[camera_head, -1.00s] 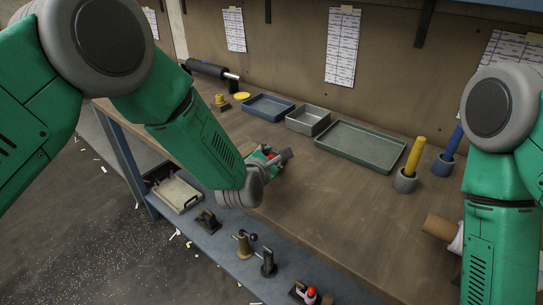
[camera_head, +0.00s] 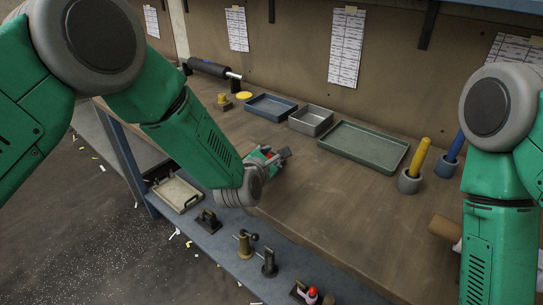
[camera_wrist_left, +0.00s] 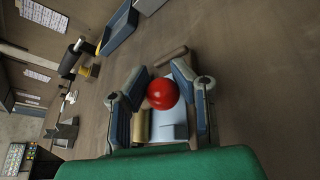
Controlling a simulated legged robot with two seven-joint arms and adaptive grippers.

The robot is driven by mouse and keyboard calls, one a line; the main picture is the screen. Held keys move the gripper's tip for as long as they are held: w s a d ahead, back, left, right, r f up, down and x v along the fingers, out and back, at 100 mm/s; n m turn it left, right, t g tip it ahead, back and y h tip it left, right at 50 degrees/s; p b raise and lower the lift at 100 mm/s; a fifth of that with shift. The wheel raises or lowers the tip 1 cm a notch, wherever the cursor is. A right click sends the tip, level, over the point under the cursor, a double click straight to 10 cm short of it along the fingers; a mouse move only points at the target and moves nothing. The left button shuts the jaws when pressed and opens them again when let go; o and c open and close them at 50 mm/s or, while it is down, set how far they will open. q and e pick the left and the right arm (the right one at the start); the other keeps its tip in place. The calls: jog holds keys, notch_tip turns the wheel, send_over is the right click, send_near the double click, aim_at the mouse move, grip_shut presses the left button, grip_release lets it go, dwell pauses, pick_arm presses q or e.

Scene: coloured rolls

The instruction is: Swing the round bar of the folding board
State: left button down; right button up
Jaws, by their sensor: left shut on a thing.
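My left gripper (camera_head: 277,158) is over the workbench's near part in the head view. In the left wrist view its two blue-grey fingers (camera_wrist_left: 162,98) close in on a red ball-shaped knob (camera_wrist_left: 162,93), and the gripper is shut on it. Below the knob are a pale blue-grey plate (camera_wrist_left: 173,118) and a gold round piece (camera_wrist_left: 140,125), seemingly parts of the folding board. A brown bar (camera_wrist_left: 172,56) lies just beyond the fingertips. In the head view the gripper and forearm hide most of the board. My right gripper is out of view.
Behind the gripper stand a blue tray (camera_head: 270,107), a grey tray (camera_head: 311,120) and a green tray (camera_head: 364,147). A yellow roll (camera_head: 417,156) and a blue roll (camera_head: 455,147) stand in holders at right. The bench (camera_head: 335,205) between is clear. A lower shelf holds several small fixtures.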

pick_arm(q)
jog(key=shift+a, duration=0.45)
jog(key=shift+d, duration=0.25)
jog(key=c, duration=1.2)
grip_release()
jog(key=v, duration=1.1)
jog(key=shift+s+a+r, duration=0.1)
jog(key=shift+s+r, duration=0.05)
jog(key=shift+s, duration=0.2)
